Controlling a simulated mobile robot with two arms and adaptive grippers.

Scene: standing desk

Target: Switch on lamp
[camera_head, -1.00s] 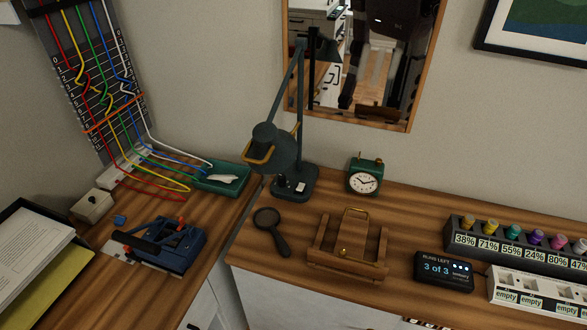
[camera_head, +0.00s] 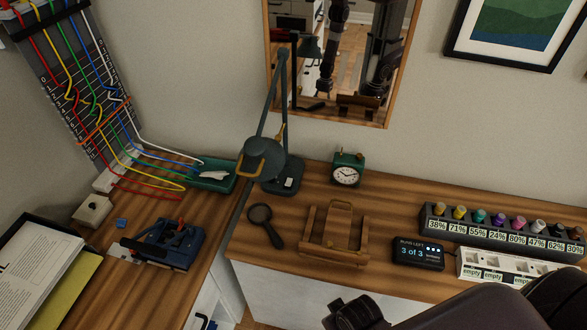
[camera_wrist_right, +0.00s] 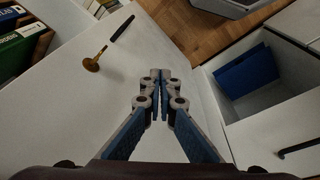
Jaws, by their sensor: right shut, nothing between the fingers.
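The dark grey-green desk lamp (camera_head: 264,158) stands at the back of the desk, left of the clock. Its head hangs low at the front of the jointed arm, and no glow shows from it. A small pale switch (camera_head: 289,182) is on its base (camera_head: 282,188). My right arm enters the head view at the lower right, well away from the lamp. In the right wrist view my right gripper (camera_wrist_right: 160,82) has its fingertips together with nothing between them, above pale cabinet fronts. The lamp is not in that view. My left gripper is not in view.
Near the lamp are a green clock (camera_head: 348,170), a magnifying glass (camera_head: 263,224), a wooden stand (camera_head: 335,238) and a green tray (camera_head: 211,184). A display box (camera_head: 418,253) and a bottle rack (camera_head: 495,236) stand to the right. A framed mirror (camera_head: 387,105) hangs behind.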

